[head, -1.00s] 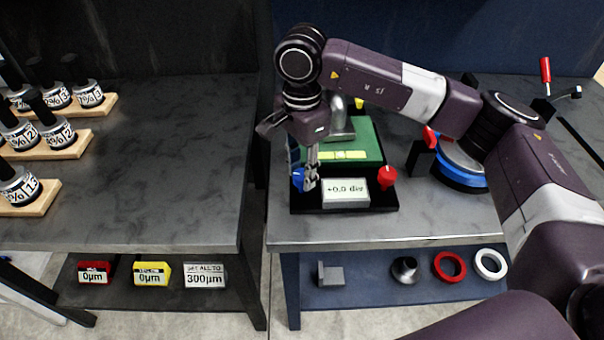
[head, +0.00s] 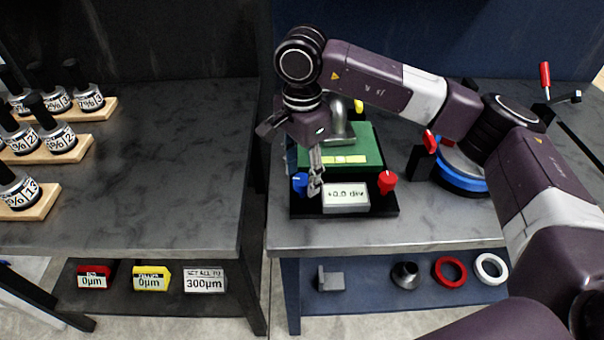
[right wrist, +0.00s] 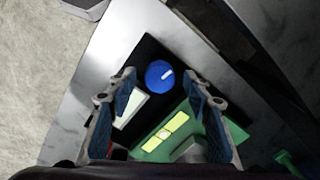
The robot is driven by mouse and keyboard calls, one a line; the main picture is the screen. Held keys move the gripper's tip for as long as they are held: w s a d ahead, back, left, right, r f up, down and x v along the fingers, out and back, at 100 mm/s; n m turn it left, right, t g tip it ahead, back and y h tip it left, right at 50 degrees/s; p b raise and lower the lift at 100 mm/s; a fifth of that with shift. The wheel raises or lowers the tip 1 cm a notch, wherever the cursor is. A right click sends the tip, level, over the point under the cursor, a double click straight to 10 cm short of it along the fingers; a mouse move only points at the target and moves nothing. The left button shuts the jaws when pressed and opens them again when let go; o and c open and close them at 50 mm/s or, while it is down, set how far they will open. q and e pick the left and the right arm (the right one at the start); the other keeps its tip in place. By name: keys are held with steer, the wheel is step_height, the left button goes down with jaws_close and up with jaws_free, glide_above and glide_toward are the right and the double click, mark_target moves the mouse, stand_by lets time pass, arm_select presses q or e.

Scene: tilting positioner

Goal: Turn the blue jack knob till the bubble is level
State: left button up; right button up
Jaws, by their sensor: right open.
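The blue jack knob (head: 299,182) is at the front left corner of the tilting positioner's black base (head: 381,207). In the right wrist view the knob (right wrist: 159,73) shows whole, with a white pointer line. My right gripper (head: 316,190) is open, just right of the knob in the head view. In the wrist view its fingers (right wrist: 160,80) are spread on either side of the knob; contact is not seen. The yellow-green level vial (head: 344,159) lies on the green plate (head: 369,140); its bubble looks near the middle mark in the wrist view. The display (head: 346,196) reads about +0.0 div. My left gripper is out of view.
A red knob (head: 387,181) stands at the base's front right, close to the display. A blue round device (head: 462,180) is further right. Rings and small parts lie on the shelf below.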

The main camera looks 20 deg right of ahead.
mark_target(302, 179)
step_height(302, 179, up, 11)
steer(key=shift+r, duration=0.2)
stand_by(0.5)
